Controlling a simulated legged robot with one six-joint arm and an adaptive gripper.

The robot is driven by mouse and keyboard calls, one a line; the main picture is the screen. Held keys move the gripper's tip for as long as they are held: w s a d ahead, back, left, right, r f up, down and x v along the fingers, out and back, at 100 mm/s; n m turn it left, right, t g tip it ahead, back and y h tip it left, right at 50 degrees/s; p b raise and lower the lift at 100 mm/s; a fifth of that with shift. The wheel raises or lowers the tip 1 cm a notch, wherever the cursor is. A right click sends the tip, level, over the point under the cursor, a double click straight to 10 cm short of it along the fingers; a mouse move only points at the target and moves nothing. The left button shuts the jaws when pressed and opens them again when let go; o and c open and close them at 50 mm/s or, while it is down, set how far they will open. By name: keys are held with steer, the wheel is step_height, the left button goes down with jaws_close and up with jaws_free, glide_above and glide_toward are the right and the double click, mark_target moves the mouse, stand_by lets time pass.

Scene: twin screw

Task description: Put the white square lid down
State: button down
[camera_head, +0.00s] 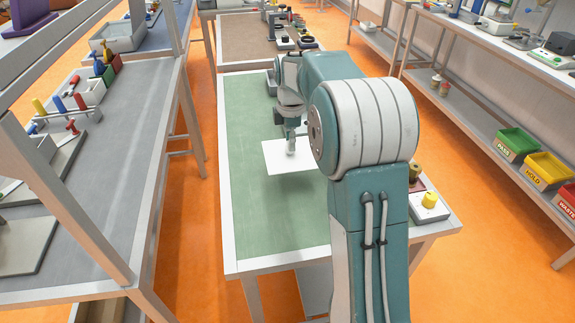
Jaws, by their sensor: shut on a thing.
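The white square lid (283,160) is a flat white plate over the green-topped table (262,215). My gripper (291,146) is above the middle of the lid and shut on a part at its centre. The fingertips are small in this view. A darker patch like a shadow shows on the green top below the lid, so the lid seems to be a little above the surface. My arm hides the right part of the table.
A box with a yellow knob (430,203) stands at the table's right edge. Green, yellow and red bins (545,170) sit on the right shelf. A grey bench (120,130) with tools stands at left. The green top is clear in front and left of the lid.

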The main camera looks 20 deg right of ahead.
mark_target(290, 155)
steer(key=f, duration=0.7)
steer(key=shift+a+f, duration=0.15)
steer(key=shift+a, duration=0.05)
steer(key=shift+d+f, duration=0.1)
steer(key=shift+f, duration=0.05)
steer(key=shift+c, duration=2)
jaws_free()
